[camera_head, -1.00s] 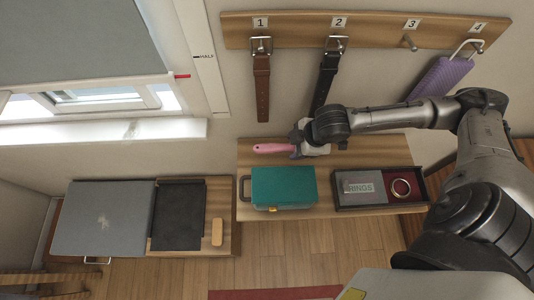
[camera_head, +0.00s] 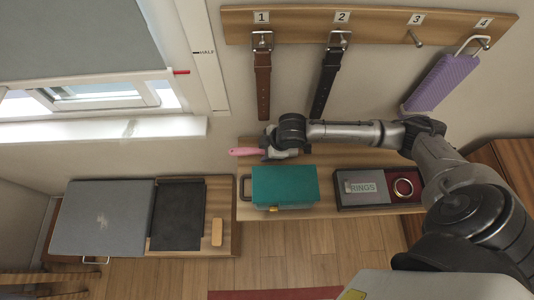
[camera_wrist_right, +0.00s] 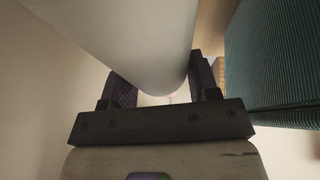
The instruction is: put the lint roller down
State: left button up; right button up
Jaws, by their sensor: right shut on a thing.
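The lint roller has a pink handle (camera_head: 246,152) that points left in the head view. Its pale roller end fills the upper part of the right wrist view as a white cylinder (camera_wrist_right: 125,30). My right gripper (camera_head: 270,150) is shut on the lint roller, near where the handle meets the roller. Its dark fingers show on both sides of the cylinder in the right wrist view (camera_wrist_right: 165,92). The roller is over the back left part of the wooden shelf (camera_head: 335,155), behind the teal box (camera_head: 284,186). I cannot tell whether it touches the shelf. My left gripper is not in view.
A rings tray (camera_head: 378,188) lies on the shelf right of the teal box. A brown belt (camera_head: 263,85) and a black belt (camera_head: 325,80) hang above from the numbered rack, with a purple item (camera_head: 440,82) at hook 4.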

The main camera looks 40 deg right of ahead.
jog(key=shift+f+b, duration=0.35)
jog(key=shift+f, duration=1.55)
jog(key=o, duration=1)
jog(key=shift+f, duration=0.1)
jog(key=shift+c, duration=0.2)
jog(key=p+v, duration=0.2)
jog(key=v, duration=0.9)
jog(key=shift+w+d, duration=0.1)
jog(key=shift+s+d+r, duration=0.1)
jog(key=shift+s+r, duration=0.15)
jog(key=shift+r, duration=0.35)
